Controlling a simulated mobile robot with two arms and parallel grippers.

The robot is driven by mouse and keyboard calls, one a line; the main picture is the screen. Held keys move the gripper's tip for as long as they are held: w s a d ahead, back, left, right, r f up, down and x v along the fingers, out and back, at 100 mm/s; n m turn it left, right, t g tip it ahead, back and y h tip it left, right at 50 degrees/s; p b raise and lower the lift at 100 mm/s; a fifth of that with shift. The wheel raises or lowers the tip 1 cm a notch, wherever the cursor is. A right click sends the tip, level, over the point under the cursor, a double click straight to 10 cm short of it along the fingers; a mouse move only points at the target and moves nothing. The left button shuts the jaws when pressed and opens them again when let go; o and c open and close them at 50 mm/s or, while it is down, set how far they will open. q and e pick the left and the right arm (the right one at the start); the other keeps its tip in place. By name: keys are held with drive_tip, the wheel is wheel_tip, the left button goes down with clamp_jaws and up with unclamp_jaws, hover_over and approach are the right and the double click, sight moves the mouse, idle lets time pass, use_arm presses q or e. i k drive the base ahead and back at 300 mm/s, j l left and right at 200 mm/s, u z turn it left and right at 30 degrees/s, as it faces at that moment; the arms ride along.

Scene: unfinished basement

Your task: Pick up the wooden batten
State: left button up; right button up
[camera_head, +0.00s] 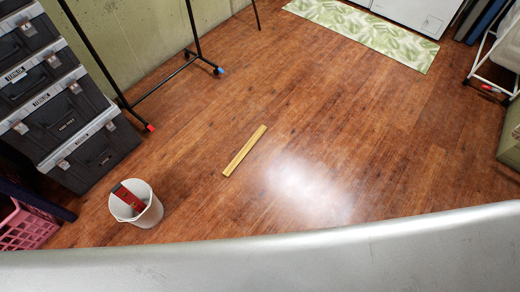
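The wooden batten (244,151) is a short, flat, light yellow strip. It lies alone on the brown wood floor, near the middle of the head view, slanting from lower left to upper right. Nothing covers it. Neither of my grippers shows in the head view.
A white bucket (151,215) with a red item (129,198) in it stands left of the batten. Stacked black cases (92,150), a pink basket (24,230) and a black wheeled rack (160,85) are on the left. A green mat (365,33) lies at the back. Floor around the batten is clear.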

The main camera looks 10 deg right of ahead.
sight(232, 167)
drive_tip(key=i+u, duration=0.15)
drive_tip(key=i, duration=0.65)
drive_tip(key=i+l+u, duration=0.1)
drive_tip(key=i+l, duration=0.15)
drive_tip(key=i, duration=0.5)
